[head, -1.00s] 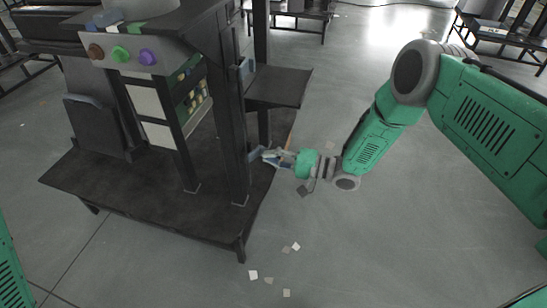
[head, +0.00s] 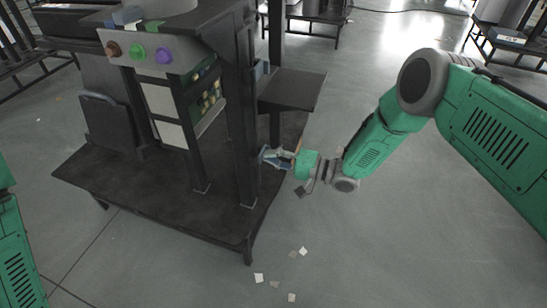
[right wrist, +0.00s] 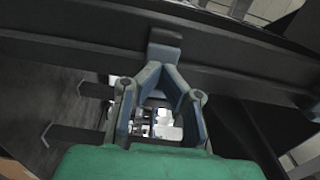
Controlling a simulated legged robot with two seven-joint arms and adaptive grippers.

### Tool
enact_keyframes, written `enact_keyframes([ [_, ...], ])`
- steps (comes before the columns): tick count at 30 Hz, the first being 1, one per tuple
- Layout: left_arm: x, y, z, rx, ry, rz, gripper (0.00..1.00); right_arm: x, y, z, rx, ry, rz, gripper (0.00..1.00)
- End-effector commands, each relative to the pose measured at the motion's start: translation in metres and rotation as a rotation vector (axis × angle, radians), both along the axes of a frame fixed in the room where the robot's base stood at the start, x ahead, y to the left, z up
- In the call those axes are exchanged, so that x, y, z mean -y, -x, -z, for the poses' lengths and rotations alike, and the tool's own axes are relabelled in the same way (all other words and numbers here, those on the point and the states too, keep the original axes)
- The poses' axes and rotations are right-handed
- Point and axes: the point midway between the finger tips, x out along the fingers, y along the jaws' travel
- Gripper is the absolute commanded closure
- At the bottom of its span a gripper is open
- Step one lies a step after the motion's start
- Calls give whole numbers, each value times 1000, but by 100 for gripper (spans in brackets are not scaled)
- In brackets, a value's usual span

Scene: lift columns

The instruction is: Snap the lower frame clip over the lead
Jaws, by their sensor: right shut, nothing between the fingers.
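The lower frame clip (right wrist: 165,46) is a blue-grey tab on a dark frame bar (right wrist: 230,80) in the right wrist view. My right gripper (right wrist: 160,68) is shut and empty, its two fingertips together at the clip's lower end. I cannot tell whether they touch it. In the head view my right gripper (head: 267,156) is low beside the dark upright post (head: 242,120) of the station, and the clip cannot be made out there. I cannot pick out the lead in either view. My left gripper is out of view.
The station stands on a dark base plate (head: 150,190). A dark side shelf (head: 293,90) juts out above my right gripper. A panel with brown, green and purple buttons (head: 138,52) is at upper left. Small pale scraps (head: 259,278) lie on the otherwise open floor in front.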

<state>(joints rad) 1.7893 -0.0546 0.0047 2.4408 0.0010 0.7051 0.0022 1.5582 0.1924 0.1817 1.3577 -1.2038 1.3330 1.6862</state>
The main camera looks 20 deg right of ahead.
Motion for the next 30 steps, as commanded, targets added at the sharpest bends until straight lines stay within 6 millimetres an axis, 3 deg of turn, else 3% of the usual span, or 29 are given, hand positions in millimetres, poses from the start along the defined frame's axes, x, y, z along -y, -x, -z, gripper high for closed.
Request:
enact_keyframes([
  [10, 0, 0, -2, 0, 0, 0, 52, 4, 3, 0, -2, 1, 1, 100],
  [30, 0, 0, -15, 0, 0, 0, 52, 49, 33, 0, -1, 0, 0, 100],
])
